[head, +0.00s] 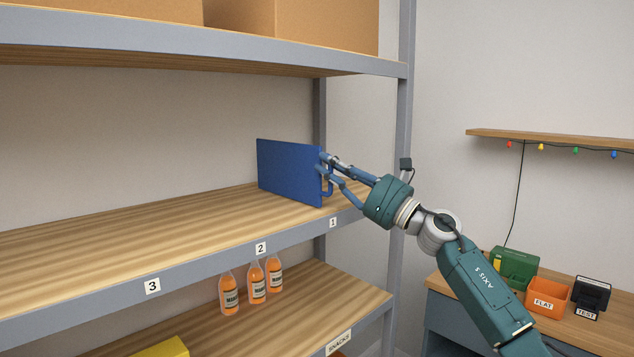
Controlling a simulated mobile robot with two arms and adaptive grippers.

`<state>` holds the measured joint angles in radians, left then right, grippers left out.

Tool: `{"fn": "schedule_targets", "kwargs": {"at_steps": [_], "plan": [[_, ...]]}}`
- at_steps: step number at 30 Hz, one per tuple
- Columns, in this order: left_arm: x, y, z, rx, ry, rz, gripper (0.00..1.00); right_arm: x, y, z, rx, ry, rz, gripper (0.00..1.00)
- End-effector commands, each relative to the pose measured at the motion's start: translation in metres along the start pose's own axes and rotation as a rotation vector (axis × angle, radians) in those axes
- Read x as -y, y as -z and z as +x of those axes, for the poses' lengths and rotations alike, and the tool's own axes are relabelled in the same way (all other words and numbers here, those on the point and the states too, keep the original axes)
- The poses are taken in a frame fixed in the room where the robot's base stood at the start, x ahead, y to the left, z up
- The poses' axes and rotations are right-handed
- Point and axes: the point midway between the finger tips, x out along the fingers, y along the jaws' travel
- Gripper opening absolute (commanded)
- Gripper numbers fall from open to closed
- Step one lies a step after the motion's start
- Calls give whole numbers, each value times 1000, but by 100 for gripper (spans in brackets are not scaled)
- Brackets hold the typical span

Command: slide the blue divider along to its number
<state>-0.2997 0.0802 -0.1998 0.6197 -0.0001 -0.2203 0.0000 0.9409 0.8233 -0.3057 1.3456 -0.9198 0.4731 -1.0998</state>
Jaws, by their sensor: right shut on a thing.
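The blue divider (288,172) is an upright panel on the wooden shelf (150,232), toward its right end, near the number 1 label (333,222). My right gripper (326,170) is shut on the divider at its front edge, where a small blue handle shows. The number 2 label (261,248) and the number 3 label (153,286) are farther left along the grey shelf edge. My left gripper is not in view.
The shelf is bare left of the divider. A grey post (402,130) stands to the right. Cardboard boxes (318,25) sit above. Orange bottles (257,282) stand on the lower shelf. A bench at right holds a green box (514,267) and an orange bin (547,294).

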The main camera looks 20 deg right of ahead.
Motion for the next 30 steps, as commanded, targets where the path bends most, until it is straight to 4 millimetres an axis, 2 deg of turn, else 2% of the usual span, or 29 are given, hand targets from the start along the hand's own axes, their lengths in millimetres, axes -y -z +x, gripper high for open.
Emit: {"fn": "schedule_targets", "kwargs": {"at_steps": [5,15,16,18,19,30], "plan": [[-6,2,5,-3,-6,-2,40,6,4,-1,-5,1,5,0],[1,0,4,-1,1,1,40,8,2,-2,-4,4,2,0],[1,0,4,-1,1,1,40,8,2,-2,-4,4,2,16],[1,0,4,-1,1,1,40,9,2,-2,-3,5,2,30],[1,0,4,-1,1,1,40,8,2,-2,-3,4,2,34],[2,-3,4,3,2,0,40,8,3,-6,-4,2,2,34]]}}
